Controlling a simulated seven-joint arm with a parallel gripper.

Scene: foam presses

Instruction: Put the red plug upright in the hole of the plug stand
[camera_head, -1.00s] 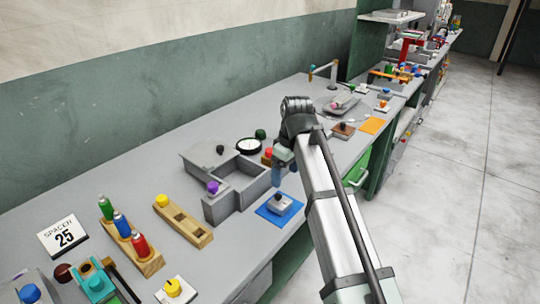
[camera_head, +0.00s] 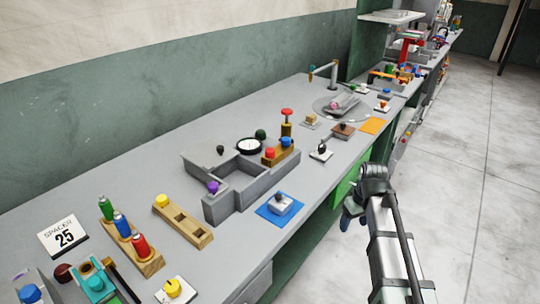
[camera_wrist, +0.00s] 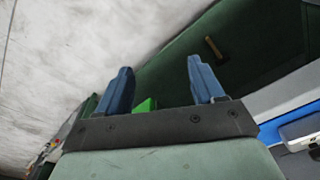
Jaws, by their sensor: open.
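A red plug (camera_head: 287,112) with a flat round head stands upright on a small brown block (camera_head: 286,130), which looks like the plug stand. It is at the back of the bench, behind a wooden block with red and blue knobs. How deep its stem sits in the hole is too small to tell. My gripper (camera_head: 347,220) is out in front of the bench edge, well apart from both. In the wrist view my gripper (camera_wrist: 161,82) has its two blue fingers wide apart with nothing held; neither plug nor stand shows clearly there.
A grey press tray (camera_head: 222,207) and a blue mat (camera_head: 268,212) with a grey knobbed block lie left of my gripper. Wooden racks with bottles (camera_head: 140,258) stand at the front left. The floor (camera_head: 480,220) to the right is clear.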

